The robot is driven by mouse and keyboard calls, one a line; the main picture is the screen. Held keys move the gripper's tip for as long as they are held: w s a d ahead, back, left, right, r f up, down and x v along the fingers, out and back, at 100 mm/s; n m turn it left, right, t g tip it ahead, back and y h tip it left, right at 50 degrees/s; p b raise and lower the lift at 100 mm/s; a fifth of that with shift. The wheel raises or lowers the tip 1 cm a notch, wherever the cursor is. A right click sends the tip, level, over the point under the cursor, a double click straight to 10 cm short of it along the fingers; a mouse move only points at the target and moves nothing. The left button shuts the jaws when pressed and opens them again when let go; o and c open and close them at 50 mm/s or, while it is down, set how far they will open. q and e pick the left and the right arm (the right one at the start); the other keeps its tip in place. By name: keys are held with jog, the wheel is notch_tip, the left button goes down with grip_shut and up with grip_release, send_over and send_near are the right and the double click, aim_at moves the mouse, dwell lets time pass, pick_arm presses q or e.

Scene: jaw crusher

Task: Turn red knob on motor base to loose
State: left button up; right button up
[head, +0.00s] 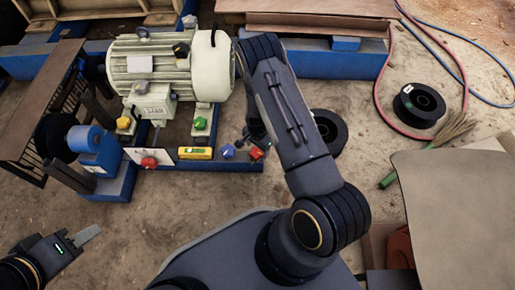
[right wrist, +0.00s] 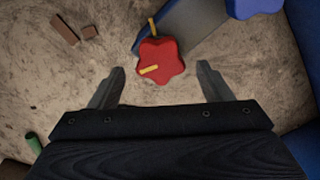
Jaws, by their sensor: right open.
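A red star-shaped knob (head: 257,153) with a yellow mark is at the right end of the blue motor base (head: 230,165). In the right wrist view, the red knob (right wrist: 170,52) lies between and slightly beyond the fingertips. My right gripper (right wrist: 160,67) is open, its fingers either side of the knob and apart from it. In the head view, my right gripper is largely hidden by my forearm. A blue knob (head: 228,150) is left of the red one. My left gripper (head: 88,236) is at the lower left, away from the base; its finger gap is unclear.
The cream motor (head: 160,65) stands on the base. Another red knob (head: 149,162) is on a white plate, with green (head: 200,123) and yellow (head: 123,123) knobs nearby. Black spools (head: 419,104) and red and blue hoses lie on the right. Sandy floor is clear in front of the base.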

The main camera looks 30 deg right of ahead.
aim_at(258, 152)
notch_tip(258, 152, up, 6)
jog(key=shift+f+p, duration=0.15)
jog(key=shift+p, duration=0.8)
